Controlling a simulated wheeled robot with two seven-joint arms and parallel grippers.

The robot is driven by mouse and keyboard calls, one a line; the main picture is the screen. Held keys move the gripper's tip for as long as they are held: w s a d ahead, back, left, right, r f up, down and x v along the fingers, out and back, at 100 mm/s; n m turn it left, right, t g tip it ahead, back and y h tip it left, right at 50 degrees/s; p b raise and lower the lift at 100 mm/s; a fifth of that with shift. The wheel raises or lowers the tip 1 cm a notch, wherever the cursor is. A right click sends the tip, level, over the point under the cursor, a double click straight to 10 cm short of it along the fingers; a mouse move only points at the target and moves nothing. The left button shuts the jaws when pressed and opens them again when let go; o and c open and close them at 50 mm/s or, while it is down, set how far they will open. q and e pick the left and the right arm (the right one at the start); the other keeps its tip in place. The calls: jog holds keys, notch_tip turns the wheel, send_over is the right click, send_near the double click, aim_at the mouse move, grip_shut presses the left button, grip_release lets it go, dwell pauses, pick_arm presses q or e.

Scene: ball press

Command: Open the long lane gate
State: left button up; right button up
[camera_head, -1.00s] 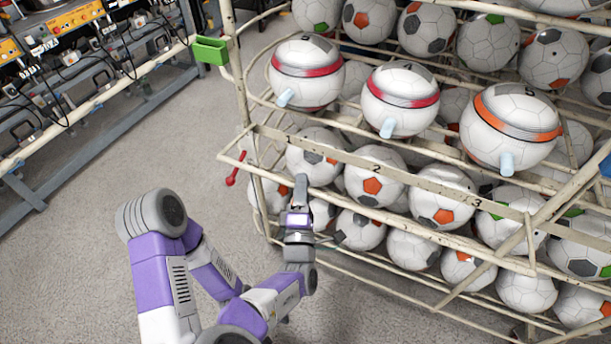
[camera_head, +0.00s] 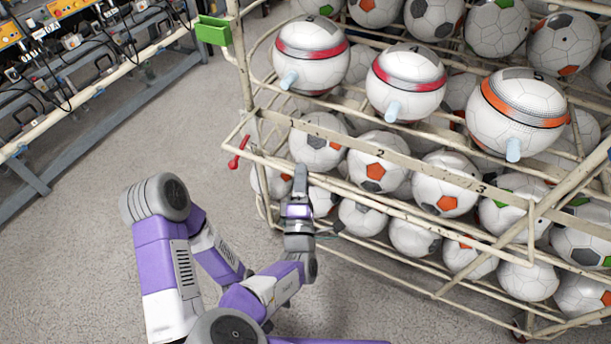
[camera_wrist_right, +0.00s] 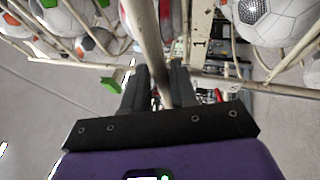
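The rack's long front rail (camera_head: 400,217) runs across below the number strip (camera_head: 380,153), and a red handle (camera_head: 238,152) hangs at its left end. I cannot tell which bar is the lane gate. My right gripper (camera_head: 300,175) points up at this rail near its left part. In the right wrist view, a pale bar (camera_wrist_right: 143,35) runs between my gripper's fingers (camera_wrist_right: 158,82), which stand apart close on both sides of it. Whether they grip it is unclear. The red handle also shows small there (camera_wrist_right: 218,95). My left gripper is out of view.
Several footballs (camera_head: 375,161) fill the rack's lanes. Three striped balls with pale blue pegs (camera_head: 408,80) sit on top. A green box (camera_head: 213,30) is fixed at the rack's left post. A workbench (camera_head: 60,90) stands far left, with clear floor (camera_head: 80,220) between.

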jog(key=shift+o, duration=1.2)
jog(key=shift+s+a+r, duration=0.1)
jog(key=shift+s+a, duration=0.1)
jog(key=shift+a, duration=0.05)
jog(key=shift+w+d, duration=0.1)
jog(key=shift+d, duration=0.15)
notch_tip(320, 180, up, 10)
jog(key=p, duration=0.8)
jog(key=shift+a+p, duration=0.1)
jog(key=shift+p, duration=0.3)
jog(key=s+d+f+b, duration=0.2)
jog(key=s+f+b, duration=0.1)
jog(key=f+b, duration=0.3)
jog(key=shift+s+f, duration=0.35)
jog(key=shift+f, duration=0.55)
jog(key=shift+c, duration=0.4)
